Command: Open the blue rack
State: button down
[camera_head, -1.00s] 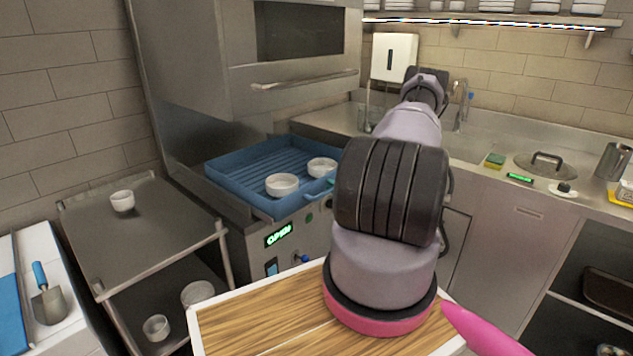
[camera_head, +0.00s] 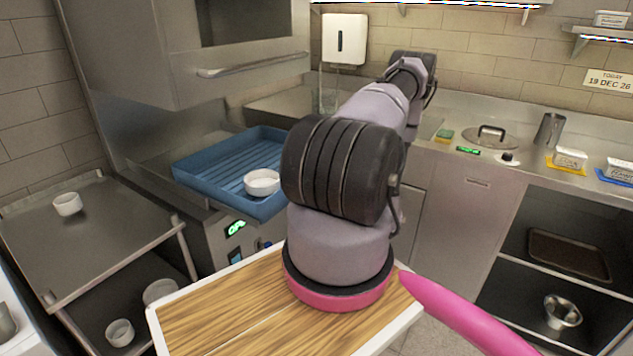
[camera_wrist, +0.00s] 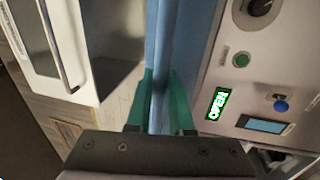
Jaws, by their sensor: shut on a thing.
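The blue rack (camera_head: 215,178) is a ribbed tray under the steel machine in the head view. A white bowl (camera_head: 262,182) stands on it, and my arm covers its right part. In the wrist view my gripper (camera_wrist: 160,103) is shut on the narrow blue edge of the rack (camera_wrist: 166,45), one green finger on each side. My gripper is hidden behind my arm in the head view.
A lit green OPEN sign (camera_wrist: 217,103) and knobs are on the panel beside the rack. A steel cart (camera_head: 95,235) with a white bowl (camera_head: 67,204) stands left. A counter (camera_head: 440,160) with a lid (camera_head: 490,137) is at right.

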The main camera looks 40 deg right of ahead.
jog(key=c, duration=0.8)
grip_release()
jog(key=shift+c, duration=0.2)
jog(key=v, duration=1)
jog(key=shift+s, duration=0.35)
jog(key=shift+d+f, duration=0.1)
